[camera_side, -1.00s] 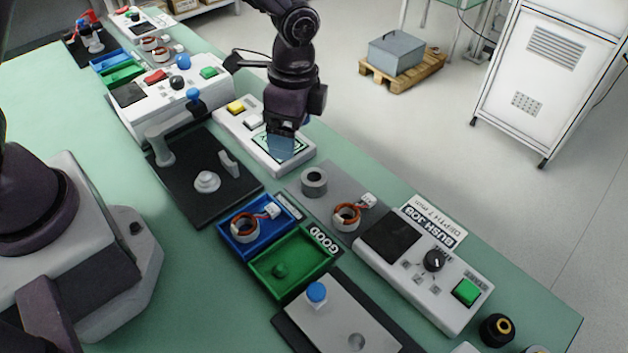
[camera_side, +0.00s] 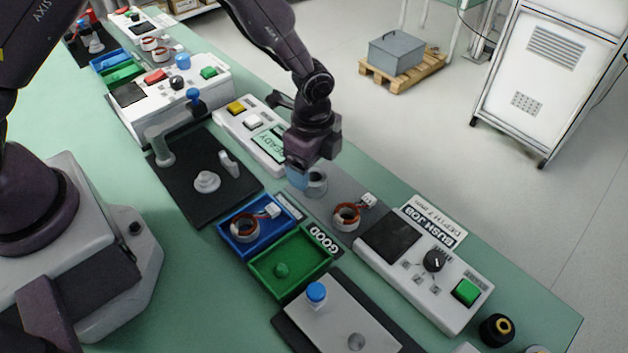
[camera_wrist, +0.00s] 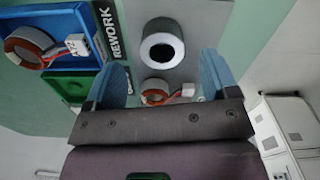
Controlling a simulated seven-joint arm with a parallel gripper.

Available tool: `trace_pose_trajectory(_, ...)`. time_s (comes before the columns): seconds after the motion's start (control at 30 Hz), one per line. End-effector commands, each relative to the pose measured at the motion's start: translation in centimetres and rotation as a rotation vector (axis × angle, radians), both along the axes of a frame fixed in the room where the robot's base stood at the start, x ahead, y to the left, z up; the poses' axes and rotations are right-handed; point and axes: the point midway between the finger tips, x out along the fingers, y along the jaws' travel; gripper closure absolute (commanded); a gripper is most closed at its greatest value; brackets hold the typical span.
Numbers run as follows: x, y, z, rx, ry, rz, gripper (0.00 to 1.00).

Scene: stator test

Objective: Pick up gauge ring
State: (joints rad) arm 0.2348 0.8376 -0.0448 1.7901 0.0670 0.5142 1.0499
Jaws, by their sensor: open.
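The gauge ring (camera_side: 317,184) is a plain grey ring lying flat on a grey plate (camera_side: 338,185). In the wrist view the gauge ring (camera_wrist: 162,45) shows a dark hole, ahead of and roughly centred between my fingers. My gripper (camera_side: 298,178) is open, with its pale blue fingers at the ring's left side in the side view, partly overlapping it. In the wrist view my gripper (camera_wrist: 164,72) has its two fingers apart with nothing held. I cannot tell the exact height of the fingertips over the ring.
A copper-wound stator (camera_side: 347,216) lies on the same plate, close to the ring. A blue bin (camera_side: 228,231) holding another stator and a green bin (camera_side: 262,275) stand left of the plate. A white tester with a READY screen (camera_side: 268,146) stands behind; a bush-job box (camera_side: 455,308) stands right.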

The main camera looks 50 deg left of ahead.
Motion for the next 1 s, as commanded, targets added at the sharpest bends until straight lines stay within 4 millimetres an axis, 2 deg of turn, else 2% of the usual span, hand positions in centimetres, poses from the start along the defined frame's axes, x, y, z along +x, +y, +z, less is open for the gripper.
trace_pose_trajectory(0.1, 0.1, 0.2, -2.1, 0.002, 0.005, 0.0, 0.2)
trace_pose_trajectory(0.23, 0.1, 0.1, -3.7, 0.001, 0.003, -0.001, 0.2)
trace_pose_trajectory(0.57, 0.2, 0.1, -4.4, 0.0, 0.0, 0.0, 0.2)
trace_pose_trajectory(0.83, 0.2, 0.1, -4.3, 0.001, 0.0, 0.0, 0.82)
trace_pose_trajectory(1.0, 0.3, 0.1, -4.3, 0.0, -0.001, 0.0, 0.84)
